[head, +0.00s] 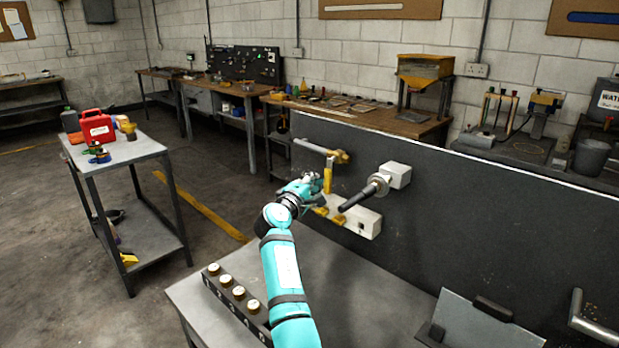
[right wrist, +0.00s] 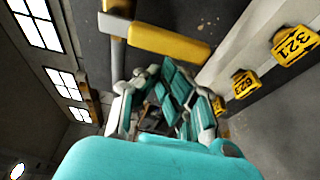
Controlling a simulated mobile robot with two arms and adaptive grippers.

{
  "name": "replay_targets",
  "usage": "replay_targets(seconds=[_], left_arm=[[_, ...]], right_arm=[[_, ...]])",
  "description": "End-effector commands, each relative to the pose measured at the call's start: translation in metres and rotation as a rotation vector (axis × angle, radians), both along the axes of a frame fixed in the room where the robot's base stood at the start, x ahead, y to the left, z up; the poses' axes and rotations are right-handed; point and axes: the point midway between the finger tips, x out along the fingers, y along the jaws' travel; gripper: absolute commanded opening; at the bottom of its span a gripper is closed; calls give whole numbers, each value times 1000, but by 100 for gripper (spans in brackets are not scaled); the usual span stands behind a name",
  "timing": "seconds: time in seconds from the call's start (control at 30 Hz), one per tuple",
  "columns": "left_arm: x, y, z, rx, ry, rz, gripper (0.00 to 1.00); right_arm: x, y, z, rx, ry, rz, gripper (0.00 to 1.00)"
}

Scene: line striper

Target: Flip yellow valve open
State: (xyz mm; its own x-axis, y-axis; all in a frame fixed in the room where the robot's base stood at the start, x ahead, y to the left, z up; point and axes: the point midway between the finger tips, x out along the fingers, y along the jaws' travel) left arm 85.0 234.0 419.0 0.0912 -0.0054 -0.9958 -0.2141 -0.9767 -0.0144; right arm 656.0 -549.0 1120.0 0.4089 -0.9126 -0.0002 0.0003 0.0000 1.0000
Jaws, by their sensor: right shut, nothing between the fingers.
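The yellow valve lever (head: 327,179) hangs down from a pipe with a brass-coloured body (head: 341,156) on the dark upright panel. In the right wrist view the yellow lever (right wrist: 170,43) lies just beyond the fingers. My right gripper (head: 311,186) is beside the lever's lower left side, its teal fingers close to it. The right gripper (right wrist: 168,88) is shut with nothing between its fingers. I cannot tell whether the fingers touch the lever. My left gripper is not in view.
A black handle (head: 358,198) on a white box (head: 397,175) juts out to the right of the valve. A lower white box (head: 365,222) and yellow number tags (right wrist: 296,45) are close below. A row of knobs (head: 238,292) stands at the bench's left edge. The middle bench top is clear.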

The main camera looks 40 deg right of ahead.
Motion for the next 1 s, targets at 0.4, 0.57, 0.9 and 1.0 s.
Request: replay_targets(seconds=[0.4,0.57,0.9,1.0], left_arm=[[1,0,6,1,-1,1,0],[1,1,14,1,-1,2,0],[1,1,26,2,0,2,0],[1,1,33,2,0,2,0]], right_arm=[[-1,0,1,-1,17,1,0],[-3,0,0,-4,53,1,0],[-5,0,-1,-9,105,1,0],[-7,0,0,-11,134,0,0]])
